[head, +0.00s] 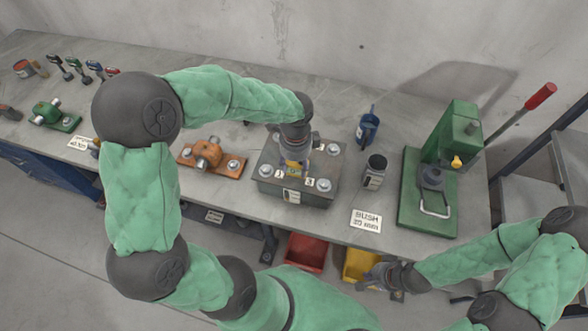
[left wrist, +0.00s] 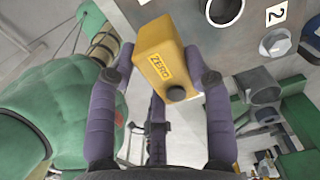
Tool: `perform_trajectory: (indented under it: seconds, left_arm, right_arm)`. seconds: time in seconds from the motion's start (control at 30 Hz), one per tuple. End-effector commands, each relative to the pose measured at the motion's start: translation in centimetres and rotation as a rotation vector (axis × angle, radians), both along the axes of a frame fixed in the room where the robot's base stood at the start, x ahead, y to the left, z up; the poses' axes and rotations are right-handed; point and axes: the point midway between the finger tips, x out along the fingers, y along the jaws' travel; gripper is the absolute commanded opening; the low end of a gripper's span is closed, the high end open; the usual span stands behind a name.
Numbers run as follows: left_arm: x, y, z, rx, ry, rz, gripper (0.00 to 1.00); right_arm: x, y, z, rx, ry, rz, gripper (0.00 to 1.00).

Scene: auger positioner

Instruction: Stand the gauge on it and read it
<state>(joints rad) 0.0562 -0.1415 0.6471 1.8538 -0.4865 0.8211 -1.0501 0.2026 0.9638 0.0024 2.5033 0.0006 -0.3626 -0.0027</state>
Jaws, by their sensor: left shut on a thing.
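My left gripper (head: 294,160) is above the grey block (head: 270,181) on the bench, pointing down. It is shut on a yellow gauge (left wrist: 158,55) marked ZERO with a dark round knob. In the left wrist view the purple fingers (left wrist: 163,85) lie on both sides of the gauge. The block has round bolts at its corners and number tags. I cannot tell whether the gauge touches the block. My right gripper (head: 383,277) is low at the bench's front; its jaws are unclear.
An orange fixture (head: 209,156) stands left of the block. A dark jar (head: 375,171), a blue tool (head: 367,126) and a green press (head: 440,170) with a red-handled lever stand right. Red (head: 306,252) and yellow (head: 360,264) bins sit below the front edge.

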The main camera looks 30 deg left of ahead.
Motion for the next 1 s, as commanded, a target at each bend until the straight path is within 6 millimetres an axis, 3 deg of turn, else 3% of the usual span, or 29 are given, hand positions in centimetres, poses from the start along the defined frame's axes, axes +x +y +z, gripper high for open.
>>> perform_trajectory:
  seconds: [0.27, 0.67, 0.7, 0.77, 0.8, 1.0]
  left_arm:
    - [0.0, 0.6, -3.5, 0.0, 0.003, 0.0, 0.1]
    - [0.1, 0.5, -4.0, 0.0, 0.0, 0.001, 0.1]
    - [0.0, 0.5, -4.1, 0.001, 0.001, 0.0, 0.53]
    - [0.0, 0.5, -4.0, 0.001, 0.001, 0.0, 0.7]
    - [0.0, 0.5, -4.0, 0.0, 0.001, 0.0, 0.74]
    - [0.0, 0.5, -4.0, 0.0, 0.001, 0.0, 0.74]
  right_arm:
    - [0.0, 0.0, -0.5, 0.0, 0.0, 0.0, 0.0]
    - [0.0, 0.0, -0.7, 0.0, 0.0, 0.0, 0.0]
    - [0.0, 0.0, -0.7, 0.0, 0.0, 0.0, 0.0]
    - [0.0, 0.0, -0.7, 0.0, 0.0, 0.0, 0.0]
    - [0.0, 0.0, -0.7, 0.0, 0.0, 0.0, 0.0]
    - [0.0, 0.0, -0.6, 0.0, 0.0, 0.0, 0.0]
